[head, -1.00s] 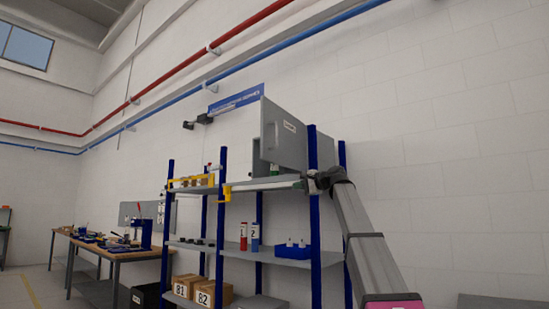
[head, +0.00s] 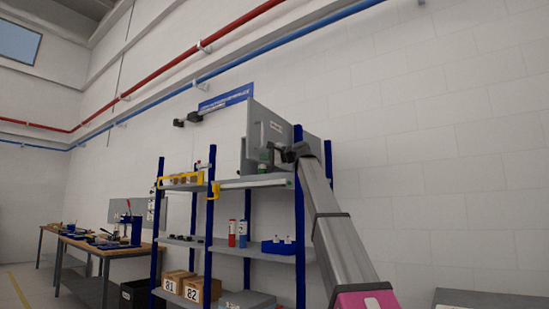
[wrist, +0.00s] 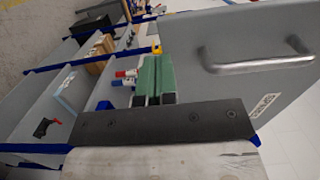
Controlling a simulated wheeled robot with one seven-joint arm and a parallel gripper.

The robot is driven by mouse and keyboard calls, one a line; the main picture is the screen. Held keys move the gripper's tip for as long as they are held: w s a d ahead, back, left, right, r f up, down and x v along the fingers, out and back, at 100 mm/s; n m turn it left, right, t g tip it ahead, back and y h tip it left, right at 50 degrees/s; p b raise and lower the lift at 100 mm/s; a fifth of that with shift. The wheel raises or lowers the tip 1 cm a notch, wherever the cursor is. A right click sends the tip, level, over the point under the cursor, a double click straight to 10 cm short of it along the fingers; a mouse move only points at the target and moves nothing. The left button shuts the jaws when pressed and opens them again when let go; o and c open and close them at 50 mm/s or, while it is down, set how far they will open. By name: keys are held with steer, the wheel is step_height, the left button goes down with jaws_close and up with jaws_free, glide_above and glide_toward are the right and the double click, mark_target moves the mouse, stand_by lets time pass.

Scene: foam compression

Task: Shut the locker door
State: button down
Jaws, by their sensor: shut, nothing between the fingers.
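The grey locker door (head: 283,118) shows on top of the blue-post shelving in the head view, standing open at an angle to the locker. In the wrist view the door (wrist: 225,85) fills the right side, with a metal bar handle (wrist: 255,62) and a white label. My gripper (wrist: 155,62) has its green fingers closed together, empty, beside the door's face and left of the handle. The handle is not between the fingers. In the head view my gripper (head: 265,166) is in front of the door's lower part. Contact with the door cannot be told.
The shelving (head: 250,185) holds red and blue bottles, a blue bin (head: 278,246) and boxes (head: 191,288) lower down. A blue post (head: 299,220) rises close to my arm. A workbench (head: 100,250) stands at the left. The wall at right is bare.

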mark_target(251, 159)
steer(key=shift+x, duration=2.35)
